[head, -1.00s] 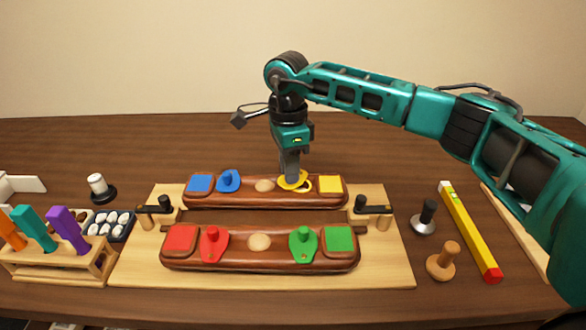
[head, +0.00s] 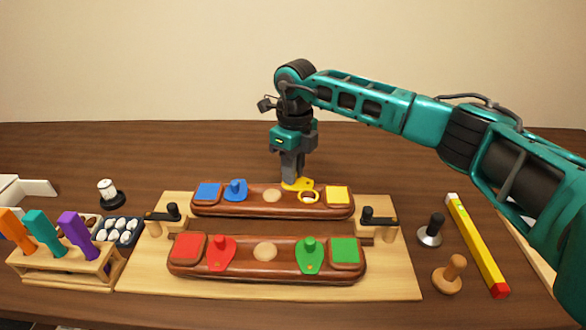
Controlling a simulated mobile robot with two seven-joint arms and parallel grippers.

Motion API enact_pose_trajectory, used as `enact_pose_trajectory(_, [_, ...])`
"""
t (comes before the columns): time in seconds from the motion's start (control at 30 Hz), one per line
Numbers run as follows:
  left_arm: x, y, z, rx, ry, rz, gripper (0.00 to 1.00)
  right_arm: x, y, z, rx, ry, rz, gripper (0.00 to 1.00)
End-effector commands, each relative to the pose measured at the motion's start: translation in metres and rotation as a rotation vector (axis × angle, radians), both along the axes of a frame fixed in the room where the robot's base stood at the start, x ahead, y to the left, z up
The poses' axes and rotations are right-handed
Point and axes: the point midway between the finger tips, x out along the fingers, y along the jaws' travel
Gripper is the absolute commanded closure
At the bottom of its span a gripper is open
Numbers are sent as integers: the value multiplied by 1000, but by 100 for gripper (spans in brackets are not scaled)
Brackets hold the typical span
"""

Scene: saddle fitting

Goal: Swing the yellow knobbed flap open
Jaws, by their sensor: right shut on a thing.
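The yellow knobbed flap (head: 306,195) is on the far brown bar (head: 240,210), left of the yellow square. It is turned aside, and a pale round spot shows at its ring-shaped part. My right gripper (head: 293,180) points down from above and is shut on the flap's knob, at the bar's back edge. The knob itself is hidden by the fingers. My left gripper is not in view.
The near bar (head: 265,270) carries a red flap (head: 221,253) and a green flap (head: 310,257). A blue flap (head: 236,190) sits on the far bar. Black-handled clamps (head: 378,216) flank the bars.

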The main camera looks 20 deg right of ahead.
Motion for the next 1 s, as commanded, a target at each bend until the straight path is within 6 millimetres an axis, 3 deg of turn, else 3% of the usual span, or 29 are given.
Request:
enact_pose_trajectory(0.33, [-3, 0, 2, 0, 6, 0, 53, 4, -3, 1, 0, -2, -144, 100])
enact_pose_trajectory(0.87, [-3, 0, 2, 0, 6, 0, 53, 5, -4, 1, 1, -3, -170, 100])
enact_pose_trajectory(0.9, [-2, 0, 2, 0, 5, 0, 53, 5, -4, 1, 1, -3, -170, 79])
enact_pose_trajectory(1.0, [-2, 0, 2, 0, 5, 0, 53, 5, -4, 1, 1, -3, -170, 70])
